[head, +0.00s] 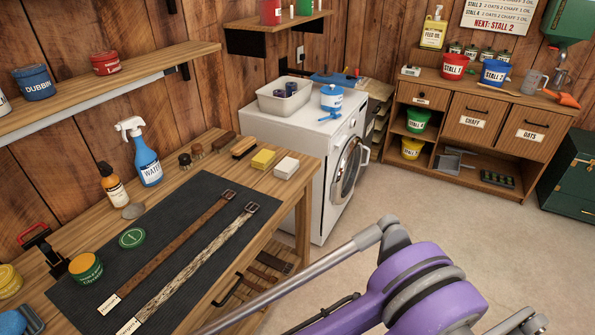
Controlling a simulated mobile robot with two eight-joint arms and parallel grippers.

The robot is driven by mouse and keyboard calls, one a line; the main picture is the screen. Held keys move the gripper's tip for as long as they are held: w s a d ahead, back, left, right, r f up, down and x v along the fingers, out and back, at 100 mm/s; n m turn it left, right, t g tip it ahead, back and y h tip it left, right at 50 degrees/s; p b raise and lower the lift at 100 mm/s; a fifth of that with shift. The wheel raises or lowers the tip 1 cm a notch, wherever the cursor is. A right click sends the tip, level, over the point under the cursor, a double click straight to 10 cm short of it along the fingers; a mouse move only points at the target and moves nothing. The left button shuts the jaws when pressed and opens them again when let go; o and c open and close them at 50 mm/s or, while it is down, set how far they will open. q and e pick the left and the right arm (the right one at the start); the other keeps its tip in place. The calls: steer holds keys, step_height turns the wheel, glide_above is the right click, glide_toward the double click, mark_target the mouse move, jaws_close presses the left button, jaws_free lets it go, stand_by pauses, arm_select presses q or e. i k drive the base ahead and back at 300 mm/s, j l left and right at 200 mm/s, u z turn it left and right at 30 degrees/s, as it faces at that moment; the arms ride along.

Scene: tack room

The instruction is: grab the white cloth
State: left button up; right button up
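A small white folded block (286,168), which looks like the white cloth, lies at the far right corner of the wooden workbench. It sits just right of a yellow sponge (263,159), with a small gap between them. Nothing covers it. Neither of my grippers shows in the head view. Purple and grey links of my own arm fill the lower right foreground, well apart from the white block.
The workbench (205,150) carries brushes (244,147), a blue spray bottle (145,155) and a dark mat (90,285) with two straps. A white washing machine (318,185) stands close behind the white block. Open floor (440,215) lies to the right.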

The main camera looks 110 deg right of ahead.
mark_target(285, 169)
steer(key=j+z, duration=0.2)
steer(key=z, duration=3.4)
steer(key=l+u, duration=0.1)
steer(key=u, duration=1.05)
steer(key=i+l, duration=0.15)
steer(key=l, duration=0.15)
steer(key=i+l, duration=0.2)
steer(key=l, duration=0.15)
steer(key=i+l+u, duration=0.1)
steer(key=l, duration=0.2)
